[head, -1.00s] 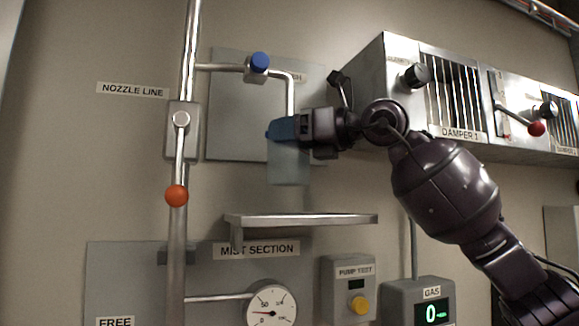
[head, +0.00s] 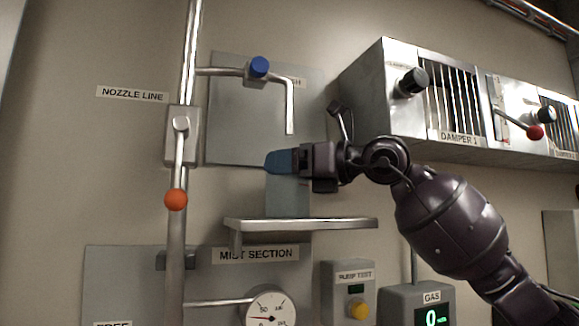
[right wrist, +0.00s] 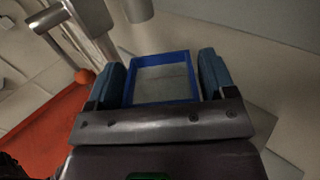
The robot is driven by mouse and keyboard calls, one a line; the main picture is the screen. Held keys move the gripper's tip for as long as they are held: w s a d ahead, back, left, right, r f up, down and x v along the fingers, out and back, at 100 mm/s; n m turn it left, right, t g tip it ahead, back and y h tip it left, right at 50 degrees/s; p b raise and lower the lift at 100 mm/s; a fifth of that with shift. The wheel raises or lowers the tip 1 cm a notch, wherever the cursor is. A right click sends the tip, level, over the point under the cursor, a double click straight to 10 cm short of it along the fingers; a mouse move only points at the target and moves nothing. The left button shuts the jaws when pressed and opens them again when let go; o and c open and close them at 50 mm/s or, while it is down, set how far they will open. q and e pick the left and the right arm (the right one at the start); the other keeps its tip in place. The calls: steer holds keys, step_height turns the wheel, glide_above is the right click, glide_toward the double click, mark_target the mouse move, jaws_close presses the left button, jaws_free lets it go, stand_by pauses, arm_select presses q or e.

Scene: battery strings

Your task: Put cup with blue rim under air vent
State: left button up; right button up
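The cup with the blue rim is a translucent grey box (head: 287,197) in the head view, hanging below my right gripper (head: 281,161). Its bottom is at the top of the metal shelf (head: 300,224); I cannot tell whether it touches. In the right wrist view the blue square rim (right wrist: 160,58) lies between the two blue fingers of the right gripper (right wrist: 163,80), which is shut on the cup. The louvred air vent (head: 453,97) is in the metal box labelled DAMPER 1, up and to the right of the cup. My left gripper is not in view.
A bent spout pipe (head: 290,105) with a blue knob (head: 259,67) ends above the cup. A lever with an orange ball (head: 176,199) is on the left pipe. A second vent (head: 560,118), a red-ball lever (head: 535,131) and a gas meter (head: 432,310) are to the right.

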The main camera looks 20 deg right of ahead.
steer(key=shift+o, duration=0.9)
steer(key=shift+r, duration=0.1)
steer(key=shift+r, duration=0.1)
steer(key=b+v, duration=0.2)
steer(key=v, duration=0.8)
steer(key=shift+s+d, duration=0.15)
steer(key=shift+d, duration=0.1)
steer(key=shift+s+d, duration=0.5)
steer(key=shift+s, duration=0.05)
